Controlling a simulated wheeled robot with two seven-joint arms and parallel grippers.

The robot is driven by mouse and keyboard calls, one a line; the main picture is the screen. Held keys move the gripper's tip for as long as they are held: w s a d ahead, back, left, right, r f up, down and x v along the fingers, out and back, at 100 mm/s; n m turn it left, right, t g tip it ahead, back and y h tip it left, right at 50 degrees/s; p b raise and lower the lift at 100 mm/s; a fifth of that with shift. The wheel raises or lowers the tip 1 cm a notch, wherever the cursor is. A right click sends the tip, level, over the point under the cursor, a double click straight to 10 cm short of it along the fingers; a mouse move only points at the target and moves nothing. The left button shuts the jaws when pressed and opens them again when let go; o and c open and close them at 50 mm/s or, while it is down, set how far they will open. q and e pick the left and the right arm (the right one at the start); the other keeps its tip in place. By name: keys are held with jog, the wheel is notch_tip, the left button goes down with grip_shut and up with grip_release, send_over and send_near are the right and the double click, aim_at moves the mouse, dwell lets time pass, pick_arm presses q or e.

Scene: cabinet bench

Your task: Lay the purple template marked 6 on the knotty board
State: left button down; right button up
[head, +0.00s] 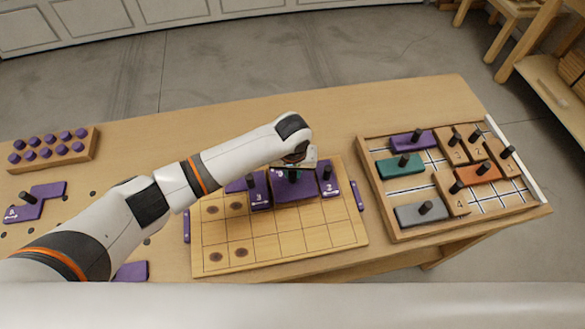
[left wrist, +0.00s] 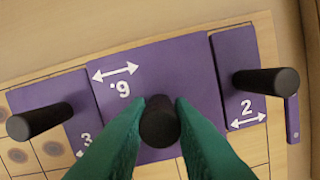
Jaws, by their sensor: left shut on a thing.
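The purple template marked 6 (head: 296,192) is between the purple template marked 3 (head: 260,196) and the purple template marked 2 (head: 327,184), over the far part of the knotty board (head: 265,256). My left gripper (head: 294,174) is shut on its black knob; the left wrist view shows the green fingers either side of the knob (left wrist: 158,122). In that view template 6 (left wrist: 165,70) lies close beside both neighbours. Whether it touches the board or hovers just above cannot be told. My right gripper is not in view.
The board's left squares show dark knots (head: 238,252); its near right squares are bare. A wooden tray (head: 385,222) of knobbed pieces stands at right. A block with purple pegs (head: 75,160) is at far left. Loose purple pieces (head: 25,210) lie on the bench at left.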

pick_arm(q)
jog(key=shift+f+p, duration=0.25)
jog(key=shift+p, duration=0.05)
dwell(0.5)
jog(key=shift+f, duration=0.2)
dwell(0.4)
jog(key=shift+f, duration=0.4)
jog(key=shift+f, duration=0.15)
dwell(0.6)
jog(key=shift+p, duration=0.3)
dwell(1.1)
jog(key=c, duration=0.8)
grip_release()
